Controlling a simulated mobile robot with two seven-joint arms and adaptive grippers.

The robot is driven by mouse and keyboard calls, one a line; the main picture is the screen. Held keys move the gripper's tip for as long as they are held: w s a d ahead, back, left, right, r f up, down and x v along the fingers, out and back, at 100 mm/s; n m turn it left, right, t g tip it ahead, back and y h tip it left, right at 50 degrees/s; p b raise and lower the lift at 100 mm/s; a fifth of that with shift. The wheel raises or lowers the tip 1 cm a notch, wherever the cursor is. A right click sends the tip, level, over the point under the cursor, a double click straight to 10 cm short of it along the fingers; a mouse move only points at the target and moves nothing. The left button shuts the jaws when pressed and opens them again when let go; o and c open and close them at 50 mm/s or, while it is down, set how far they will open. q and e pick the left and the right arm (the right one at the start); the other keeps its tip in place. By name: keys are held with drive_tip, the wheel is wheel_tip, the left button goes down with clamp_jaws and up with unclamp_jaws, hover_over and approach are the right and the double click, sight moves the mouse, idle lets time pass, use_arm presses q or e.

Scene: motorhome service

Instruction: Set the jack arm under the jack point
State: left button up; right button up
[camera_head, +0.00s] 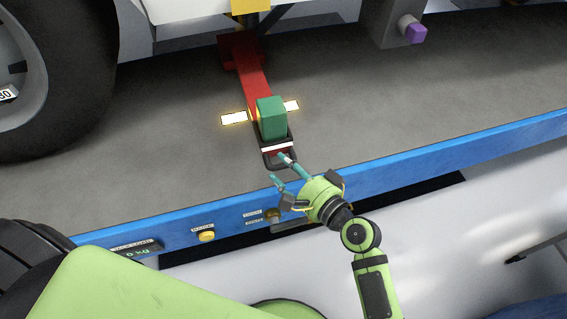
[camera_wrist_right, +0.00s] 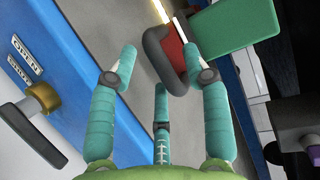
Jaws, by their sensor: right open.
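The red jack arm (camera_head: 252,85) lies on the grey platform, its far end under the vehicle below a yellow block (camera_head: 250,5), which may be the jack point. A green block (camera_head: 271,116) sits near its close end, before a dark handle loop (camera_head: 280,163). My right gripper (camera_head: 281,169) is open at the loop. In the right wrist view the fingers (camera_wrist_right: 165,78) stand on either side of the loop (camera_wrist_right: 154,58), with the green block (camera_wrist_right: 235,30) beyond. I cannot tell whether they touch it. My left gripper is not in view.
A blue platform edge (camera_head: 400,165) carries a yellow button (camera_head: 207,236), a knob (camera_head: 272,215) and a small display (camera_head: 135,250). White floor marks (camera_head: 234,118) flank the arm. A large tyre (camera_head: 50,80) stands left. A purple-ended fitting (camera_head: 415,33) hangs at right.

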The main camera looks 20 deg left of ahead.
drive_tip(key=shift+w+a+f, duration=0.15)
drive_tip(key=shift+w+a, duration=0.25)
drive_tip(key=shift+a, duration=0.2)
clamp_jaws()
drive_tip(key=shift+w, duration=0.1)
